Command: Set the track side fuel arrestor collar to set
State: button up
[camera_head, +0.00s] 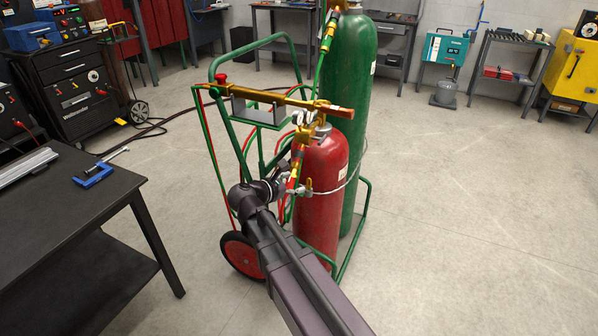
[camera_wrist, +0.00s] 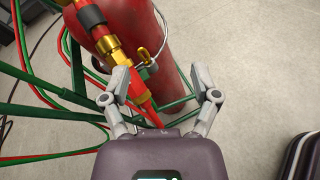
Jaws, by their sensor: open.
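The red fuel cylinder (camera_head: 321,200) stands on a green cart; it also shows in the wrist view (camera_wrist: 172,40). A brass and red arrestor (camera_wrist: 105,42) hangs from its regulator on a red hose (camera_wrist: 144,100). It also shows in the head view (camera_head: 295,170). A small yellow lever (camera_wrist: 144,55) sticks out beside the arrestor. I cannot read any set mark on the collar. My gripper (camera_wrist: 162,78) is open, with the lower arrestor and hose between its fingers, nearer the left one.
A taller green cylinder (camera_head: 347,100) stands behind, with its own hose and arrestor (camera_head: 327,38). The cart frame (camera_head: 360,235) and loose red and green hoses (camera_wrist: 35,75) lie close around. A dark table (camera_head: 80,205) stands left. The floor at right is free.

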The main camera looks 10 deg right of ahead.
aim_at(296, 158)
jog(key=w+a+n+t+h+b, duration=0.1)
jog(key=w+a+n+t+b, duration=0.1)
jog(key=a+n, duration=0.4)
jog(key=shift+w+a+r+n+t+b, duration=0.2)
jog(key=shift+w+n+t+b, duration=0.2)
jog(key=shift+t+b, duration=0.55)
jog(key=x, duration=1.4)
jog(key=shift+r, duration=0.2)
jog(key=shift+s, duration=0.1)
